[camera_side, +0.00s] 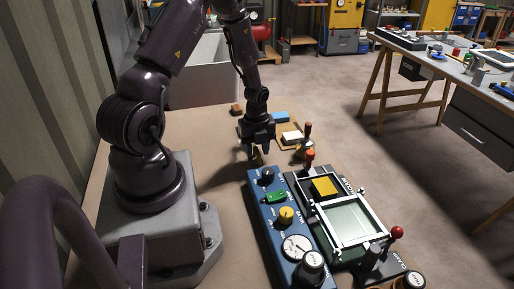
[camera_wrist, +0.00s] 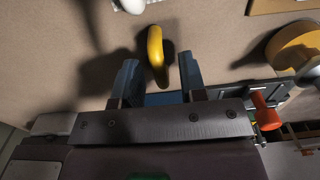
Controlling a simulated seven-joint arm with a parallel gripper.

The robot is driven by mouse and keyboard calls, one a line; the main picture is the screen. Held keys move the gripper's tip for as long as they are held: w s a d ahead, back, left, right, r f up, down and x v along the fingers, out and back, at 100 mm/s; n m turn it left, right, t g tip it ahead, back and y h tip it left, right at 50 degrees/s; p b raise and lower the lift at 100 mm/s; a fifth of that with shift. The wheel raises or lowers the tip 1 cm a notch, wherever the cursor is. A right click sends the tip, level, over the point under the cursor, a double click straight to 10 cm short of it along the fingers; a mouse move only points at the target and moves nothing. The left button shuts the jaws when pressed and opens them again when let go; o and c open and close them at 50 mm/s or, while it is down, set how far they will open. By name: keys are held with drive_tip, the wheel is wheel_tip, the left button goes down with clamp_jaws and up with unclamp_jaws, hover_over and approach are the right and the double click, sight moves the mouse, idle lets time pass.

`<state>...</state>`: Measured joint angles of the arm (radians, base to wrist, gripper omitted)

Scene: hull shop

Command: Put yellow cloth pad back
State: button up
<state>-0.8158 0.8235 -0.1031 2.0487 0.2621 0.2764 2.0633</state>
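In the side view a flat yellow square (camera_side: 325,186), which looks like the yellow cloth pad, lies in a dark-edged bay of the framed fixture. My gripper (camera_side: 258,150) is low over the tan table, left of and behind that fixture. In the wrist view my gripper (camera_wrist: 158,77) has its two blue-grey fingers apart. A curved yellow piece (camera_wrist: 156,47) stands out just past the gap between the fingertips, casting a shadow on the table. It shows as a small yellowish-brown shape (camera_side: 257,157) beneath the gripper in the side view. I cannot tell whether the fingers touch it.
A blue control panel (camera_side: 262,207) with knobs and a gauge stands in front of the gripper. Beside it are a clear-topped frame (camera_side: 352,220) and a red-balled lever (camera_side: 396,232). A white block (camera_side: 292,137) and a blue block (camera_side: 280,117) lie behind. Bare table lies left.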

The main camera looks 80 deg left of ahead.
sight(257, 149)
drive_tip(key=w+d+r+n+t+y, duration=0.1)
drive_tip(key=d+r+n, duration=0.15)
drive_tip(key=r, duration=0.75)
drive_tip(key=w+d+r+n+y, duration=0.15)
drive_tip(key=d+r, duration=0.25)
drive_tip(key=r, duration=0.7)
drive_tip(key=s+d+r+n+t+h, duration=0.1)
drive_tip(key=s+d+r+n+t, duration=0.1)
drive_tip(key=s+d+r+n, duration=0.2)
drive_tip(key=s+d+r+n+t+h, duration=0.1)
drive_tip(key=s+d+r+n, duration=0.4)
drive_tip(key=d+n, duration=0.5)
wheel_tip(257, 149, up, 3)
drive_tip(key=shift+d+f+t, duration=0.1)
drive_tip(key=shift+d+t, duration=0.7)
drive_tip(key=shift+d, duration=0.4)
drive_tip(key=shift+h, duration=0.25)
